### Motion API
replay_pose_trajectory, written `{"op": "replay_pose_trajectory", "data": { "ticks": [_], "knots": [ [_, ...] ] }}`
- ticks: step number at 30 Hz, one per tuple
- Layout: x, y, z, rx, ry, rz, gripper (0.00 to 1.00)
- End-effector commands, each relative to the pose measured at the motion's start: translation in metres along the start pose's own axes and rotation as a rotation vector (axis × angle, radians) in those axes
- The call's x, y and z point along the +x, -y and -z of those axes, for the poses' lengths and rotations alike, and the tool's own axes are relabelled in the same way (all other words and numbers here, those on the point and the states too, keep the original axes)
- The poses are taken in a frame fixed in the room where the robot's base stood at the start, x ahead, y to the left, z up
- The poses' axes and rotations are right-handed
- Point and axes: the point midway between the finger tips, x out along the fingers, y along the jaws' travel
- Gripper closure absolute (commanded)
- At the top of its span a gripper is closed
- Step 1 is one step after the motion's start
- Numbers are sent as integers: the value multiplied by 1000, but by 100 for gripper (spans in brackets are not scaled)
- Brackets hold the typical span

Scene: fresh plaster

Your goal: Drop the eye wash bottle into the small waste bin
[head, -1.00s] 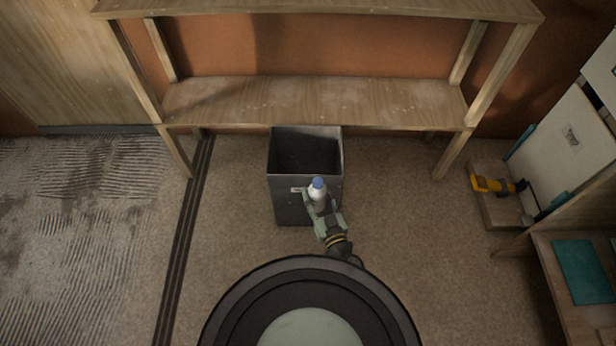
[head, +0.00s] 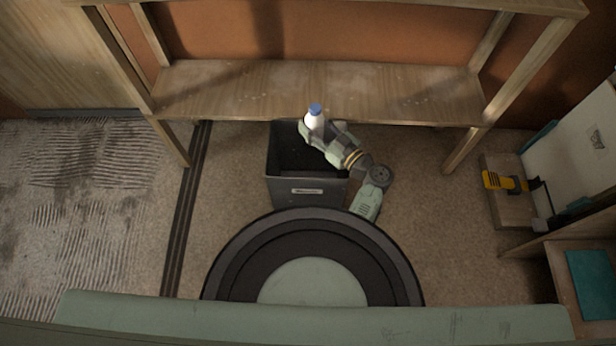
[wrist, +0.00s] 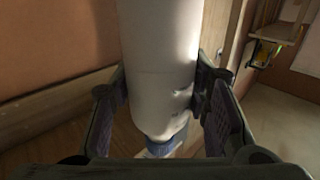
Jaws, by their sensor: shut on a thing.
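The eye wash bottle (head: 314,120) is white with a blue cap. In the wrist view the white bottle body (wrist: 160,60) fills the middle between the two fingers (wrist: 160,110). The small waste bin (head: 307,192) is a dark grey open box with a pale label on its front. Its inside looks dark and empty where I see it; my gripper and arm cover its right side.
A wooden shelf unit (head: 230,90) stands right behind the bin, its lower board close to my gripper. At the right are a yellow tool (head: 503,182) on a low board and a bench with a teal item (head: 592,284). Floor left of the bin is clear.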

Motion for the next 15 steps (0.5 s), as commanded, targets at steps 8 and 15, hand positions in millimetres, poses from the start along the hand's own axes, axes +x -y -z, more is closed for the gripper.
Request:
{"op": "replay_pose_trajectory", "data": {
  "ticks": [8,15],
  "knots": [
    [0,0,-33,0,-1,0,95],
    [0,0,-52,-1,-1,-1,95]
  ]
}}
